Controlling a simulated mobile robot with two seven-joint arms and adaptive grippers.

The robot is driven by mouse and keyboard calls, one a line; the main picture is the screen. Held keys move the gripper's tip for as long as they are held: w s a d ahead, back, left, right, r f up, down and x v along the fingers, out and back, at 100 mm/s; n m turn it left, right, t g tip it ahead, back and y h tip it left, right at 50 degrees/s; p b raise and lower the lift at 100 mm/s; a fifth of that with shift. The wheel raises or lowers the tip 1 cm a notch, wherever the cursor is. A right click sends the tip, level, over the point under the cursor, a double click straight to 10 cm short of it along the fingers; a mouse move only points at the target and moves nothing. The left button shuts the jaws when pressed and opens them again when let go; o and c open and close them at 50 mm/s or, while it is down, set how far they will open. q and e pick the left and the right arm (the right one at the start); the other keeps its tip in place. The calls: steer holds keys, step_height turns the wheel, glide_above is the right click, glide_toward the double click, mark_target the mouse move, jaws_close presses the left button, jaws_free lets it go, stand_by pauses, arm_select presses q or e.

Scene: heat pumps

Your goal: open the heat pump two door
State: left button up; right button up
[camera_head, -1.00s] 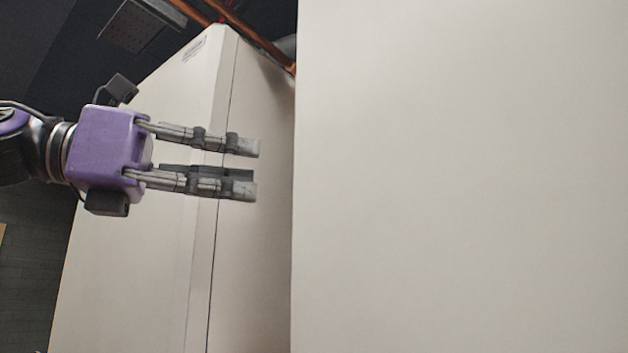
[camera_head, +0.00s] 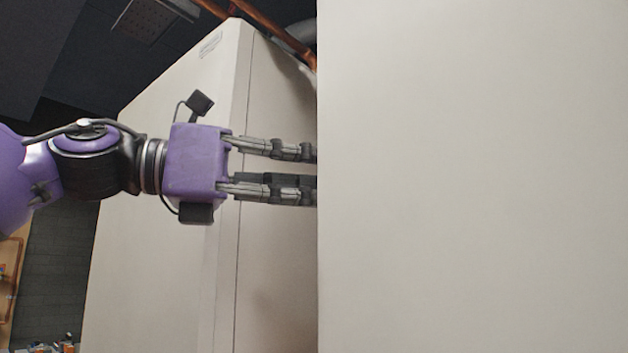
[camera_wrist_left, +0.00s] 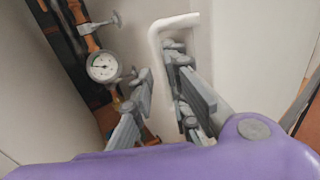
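My left gripper (camera_head: 308,172) reaches right in the head view, its fingers apart. Its tips are hidden behind the edge of a large pale panel (camera_head: 470,180) that fills the right side. In the left wrist view my left gripper (camera_wrist_left: 160,78) is open, with a white bent bar like a handle (camera_wrist_left: 158,45) at its fingertips. The bar seems to run between the fingers; contact cannot be told. Whether the pale panel is the heat pump two door or a cabinet side is unclear. My right gripper is not in view.
A tall pale cabinet (camera_head: 150,240) stands behind my left gripper. Copper pipes (camera_head: 268,35) run above it. In the left wrist view a round gauge (camera_wrist_left: 102,66) on copper piping is left of the fingers. A pale surface (camera_wrist_left: 255,60) lies on the right.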

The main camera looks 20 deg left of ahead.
arm_select(q)
steer(key=shift+w+d, duration=0.35)
steer(key=shift+d, duration=0.2)
jaws_close()
